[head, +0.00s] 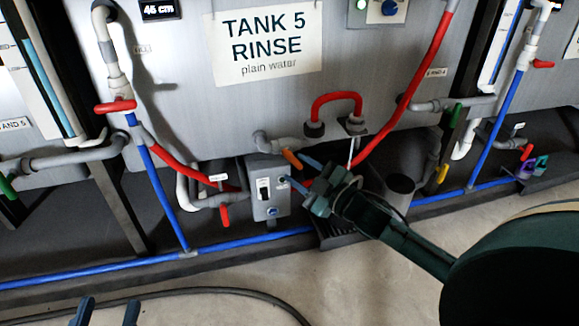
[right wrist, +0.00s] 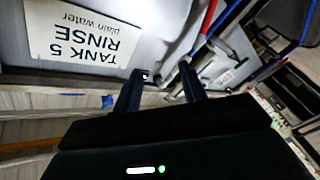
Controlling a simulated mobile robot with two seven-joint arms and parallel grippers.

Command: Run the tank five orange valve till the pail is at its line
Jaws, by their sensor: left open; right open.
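The orange valve handle (head: 292,160) is on a grey pipe under the tank 5 sign, just above a grey switch box. My right gripper (head: 298,172) is open, its fingers pointing left; the upper fingertip is close beside the orange handle, and I cannot tell whether they touch. In the right wrist view my right gripper (right wrist: 160,82) shows nothing clearly between its fingers. A dark grey round container (head: 399,186), perhaps the pail, stands right of my right gripper; its fill line is not visible. My left gripper (head: 107,310) is open at the bottom left edge, far from the valve.
The tank 5 sign (head: 265,45) is on the tank wall. The switch box (head: 267,190) stands below the orange valve. Red valve handles (head: 115,106), red hoses and blue pipes (head: 250,243) surround it. A dark hose (head: 240,292) lies on the otherwise clear front floor.

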